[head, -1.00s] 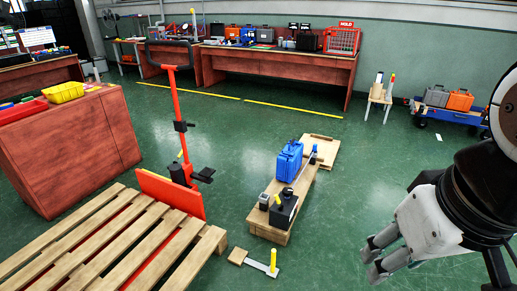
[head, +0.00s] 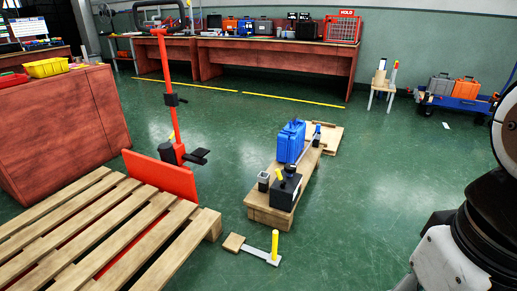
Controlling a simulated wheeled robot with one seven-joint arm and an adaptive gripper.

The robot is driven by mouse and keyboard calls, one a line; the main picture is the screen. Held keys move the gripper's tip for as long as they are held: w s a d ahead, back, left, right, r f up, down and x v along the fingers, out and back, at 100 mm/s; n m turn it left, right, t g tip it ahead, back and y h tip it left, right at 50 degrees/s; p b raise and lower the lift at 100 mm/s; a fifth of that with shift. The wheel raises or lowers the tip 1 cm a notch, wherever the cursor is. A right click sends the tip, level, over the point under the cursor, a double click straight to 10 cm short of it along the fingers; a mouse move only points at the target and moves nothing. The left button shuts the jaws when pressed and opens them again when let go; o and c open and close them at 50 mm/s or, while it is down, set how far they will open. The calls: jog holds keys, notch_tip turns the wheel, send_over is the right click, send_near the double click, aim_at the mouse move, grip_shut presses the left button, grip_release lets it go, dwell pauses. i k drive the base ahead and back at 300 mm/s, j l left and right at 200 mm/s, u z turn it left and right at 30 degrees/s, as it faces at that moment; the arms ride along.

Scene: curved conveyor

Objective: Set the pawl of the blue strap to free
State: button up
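A thin grey bar with a small blue part (head: 317,130) is at the stand's far end, right of the case. I cannot make out a blue strap or its pawl for certain at this size. Of my arm, only the white and black wrist part shows at the lower right. My gripper's fingers are out of the picture.
A slatted pallet (head: 110,225) and an orange-red lifter (head: 160,176) stand on the left. A flat bar with a yellow upright grip (head: 274,245) lies in front of the stand. A stool (head: 382,88) and a blue cart (head: 462,101) are behind. Floor right of the stand is clear.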

aim_at(279, 174)
jog(key=i+l+u, duration=0.1)
jog(key=i+l, duration=0.15)
jog(key=i, duration=0.25)
jog(key=i+l+u, duration=0.1)
jog(key=i+l, duration=0.25)
jog(key=i, duration=0.15)
